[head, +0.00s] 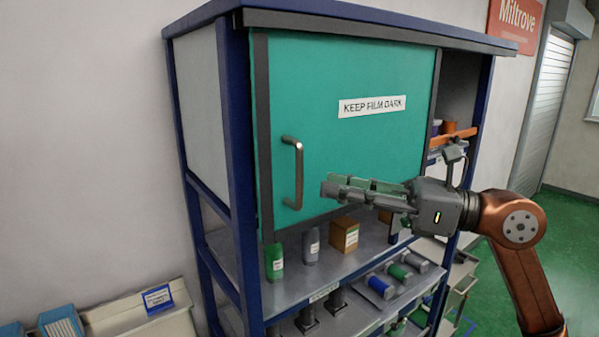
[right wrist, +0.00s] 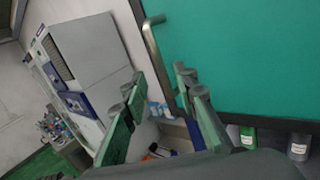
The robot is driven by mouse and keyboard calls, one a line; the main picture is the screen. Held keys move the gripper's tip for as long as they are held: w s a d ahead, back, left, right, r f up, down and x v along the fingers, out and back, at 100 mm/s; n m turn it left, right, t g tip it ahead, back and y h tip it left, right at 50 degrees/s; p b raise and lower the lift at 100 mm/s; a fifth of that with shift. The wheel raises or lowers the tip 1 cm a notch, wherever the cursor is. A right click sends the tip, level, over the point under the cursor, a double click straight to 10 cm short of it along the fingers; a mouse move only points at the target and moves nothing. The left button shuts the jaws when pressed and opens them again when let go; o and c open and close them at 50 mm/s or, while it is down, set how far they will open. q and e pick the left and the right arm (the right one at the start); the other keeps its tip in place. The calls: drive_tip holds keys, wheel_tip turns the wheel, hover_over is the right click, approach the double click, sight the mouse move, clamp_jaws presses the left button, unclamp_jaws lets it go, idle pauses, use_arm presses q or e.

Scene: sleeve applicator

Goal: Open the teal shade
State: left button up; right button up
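The teal shade (head: 350,100) covers most of the upper part of a blue-framed shelf unit and bears a "KEEP FILM DARK" label. A grey upright bar handle (head: 297,175) is fixed near its lower left edge. My right gripper (head: 328,188) is to the right of the handle in the head view, its fingers pointing left, with a gap to the handle. In the right wrist view the fingers are apart and empty, and the handle (right wrist: 155,62) shows beyond and between the fingertips. The teal shade (right wrist: 240,50) fills the upper right there. My left gripper is out of view.
Below the shade, a shelf holds a green container (head: 274,262), a grey container (head: 311,246) and a brown box (head: 344,235). A narrow open bay with an orange item (head: 449,127) lies right of the shade. A white wall (head: 90,150) is at left.

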sight(299, 178)
drive_tip(key=shift+h, duration=0.4)
drive_tip(key=p+x, duration=0.1)
drive_tip(key=x, duration=0.1)
drive_tip(key=p+x, duration=0.1)
drive_tip(key=x, duration=0.1)
drive_tip(key=r+x, duration=0.1)
drive_tip(key=x, duration=0.2)
drive_tip(key=shift+a+p, duration=0.15)
drive_tip(key=shift+p, duration=0.25)
drive_tip(key=shift+f, duration=0.1)
clamp_jaws()
